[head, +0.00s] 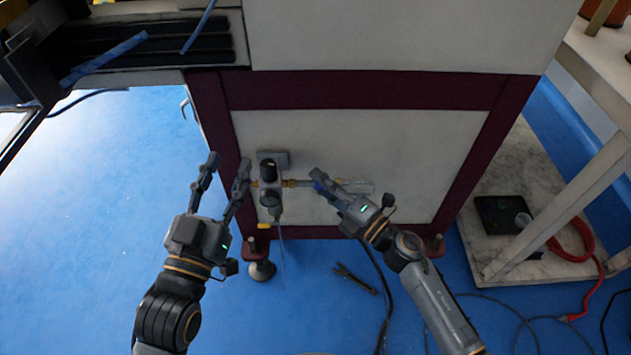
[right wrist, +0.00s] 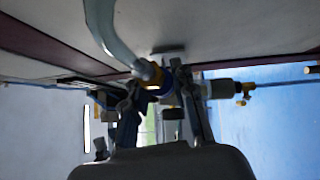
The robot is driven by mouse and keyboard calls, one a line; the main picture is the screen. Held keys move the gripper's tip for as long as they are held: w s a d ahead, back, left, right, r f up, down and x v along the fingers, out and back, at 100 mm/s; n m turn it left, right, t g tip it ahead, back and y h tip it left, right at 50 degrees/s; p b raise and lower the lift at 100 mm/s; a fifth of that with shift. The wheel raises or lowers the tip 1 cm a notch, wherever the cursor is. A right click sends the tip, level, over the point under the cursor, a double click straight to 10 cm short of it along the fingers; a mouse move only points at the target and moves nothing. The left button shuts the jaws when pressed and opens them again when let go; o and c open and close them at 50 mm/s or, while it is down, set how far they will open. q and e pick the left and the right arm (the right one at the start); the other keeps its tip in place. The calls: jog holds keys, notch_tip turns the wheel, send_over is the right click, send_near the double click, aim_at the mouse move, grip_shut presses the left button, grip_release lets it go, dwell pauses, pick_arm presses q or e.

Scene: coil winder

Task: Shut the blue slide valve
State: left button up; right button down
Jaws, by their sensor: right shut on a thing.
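The blue slide valve (head: 319,186) sits on the brass-fitted air line on the front of the machine, to the right of the filter-regulator. Only a little blue shows past my right fingers. My right gripper (head: 317,179) is shut on it. In the right wrist view, the blue valve ring (right wrist: 168,96) shows between my fingers (right wrist: 160,98), with brass beside it and a clear hose above. My left gripper (head: 228,163) is open and empty, its fingers apart, just left of the regulator.
The filter-regulator (head: 268,172) with a black knob and clear bowl stands between my grippers. A wrench-like tool (head: 355,279) and black cables lie on the blue floor. A white table (head: 565,232) stands at the right, with a black tray (head: 503,215) on its lower shelf.

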jog(key=c, duration=1)
grip_release()
jog(key=shift+d, duration=0.25)
jog(key=shift+c, duration=0.2)
jog(key=v, duration=1.2)
jog(key=shift+s, duration=0.1)
